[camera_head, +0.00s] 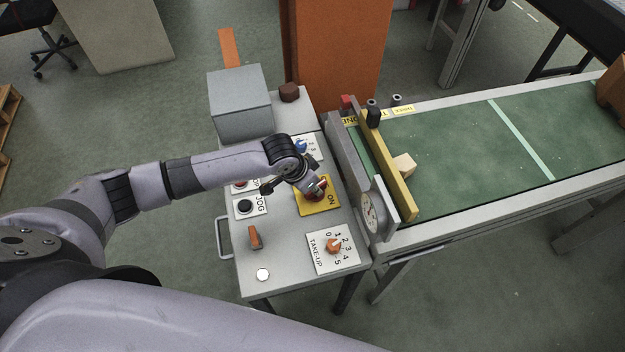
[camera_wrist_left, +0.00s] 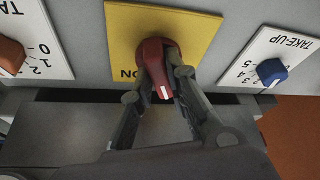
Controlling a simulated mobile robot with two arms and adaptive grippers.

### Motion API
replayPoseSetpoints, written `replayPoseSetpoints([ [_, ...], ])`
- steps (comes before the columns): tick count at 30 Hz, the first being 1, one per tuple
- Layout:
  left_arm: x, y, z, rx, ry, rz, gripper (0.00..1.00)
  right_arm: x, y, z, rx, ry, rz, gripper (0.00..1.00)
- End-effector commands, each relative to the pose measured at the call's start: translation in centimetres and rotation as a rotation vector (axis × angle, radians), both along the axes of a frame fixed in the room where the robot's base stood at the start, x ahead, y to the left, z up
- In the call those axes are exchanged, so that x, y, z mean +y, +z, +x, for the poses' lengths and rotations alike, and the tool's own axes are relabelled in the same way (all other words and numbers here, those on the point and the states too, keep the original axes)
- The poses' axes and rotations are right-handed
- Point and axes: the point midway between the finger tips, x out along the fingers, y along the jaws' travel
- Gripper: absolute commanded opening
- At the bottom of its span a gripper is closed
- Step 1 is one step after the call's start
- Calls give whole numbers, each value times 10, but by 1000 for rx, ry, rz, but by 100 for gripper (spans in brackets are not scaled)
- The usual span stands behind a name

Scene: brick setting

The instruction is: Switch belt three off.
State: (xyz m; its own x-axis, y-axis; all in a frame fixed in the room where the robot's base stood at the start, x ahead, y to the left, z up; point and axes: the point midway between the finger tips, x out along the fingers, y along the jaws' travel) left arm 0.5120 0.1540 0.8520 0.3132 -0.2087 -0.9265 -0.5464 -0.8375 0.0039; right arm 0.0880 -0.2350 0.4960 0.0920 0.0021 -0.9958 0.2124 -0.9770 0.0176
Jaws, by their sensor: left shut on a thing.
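A red rotary knob (camera_head: 321,184) sits on a yellow plate (camera_head: 328,207) marked ON, on the grey control console (camera_head: 284,268). In the left wrist view the red knob (camera_wrist_left: 157,52) has a white pointer mark at its tip, pointing down the picture. The ON lettering on the yellow plate (camera_wrist_left: 205,28) is upside down there, left of that tip. My left gripper (camera_head: 311,186) comes from the left over the plate, and its fingers (camera_wrist_left: 167,88) are shut on the knob's sides. In the head view the gripper partly hides knob and plate. My right gripper is not seen.
An orange TAKE-UP knob (camera_head: 333,246) and a blue knob (camera_head: 300,146) flank the plate. A black JOG button (camera_head: 245,207) and an orange lever (camera_head: 255,238) are to the left. A grey box (camera_head: 240,103) stands behind. A green conveyor belt (camera_head: 455,150) runs right.

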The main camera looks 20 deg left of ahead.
Motion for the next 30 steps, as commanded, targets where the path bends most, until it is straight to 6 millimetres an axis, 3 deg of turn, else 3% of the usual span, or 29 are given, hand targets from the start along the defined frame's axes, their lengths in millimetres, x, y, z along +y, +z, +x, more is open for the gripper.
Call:
replayPoseSetpoints([
  [1, -6, 11, 1, -7, 33, -14, 0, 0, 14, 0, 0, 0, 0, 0],
  [3, -6, 11, 2, -7, 85, -14, 0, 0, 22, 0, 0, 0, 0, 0],
  [12, -6, 11, 5, -13, 284, -14, 0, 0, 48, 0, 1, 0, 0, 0],
  [30, -5, 10, 8, -23, 403, -13, 0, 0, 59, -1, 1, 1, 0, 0],
])
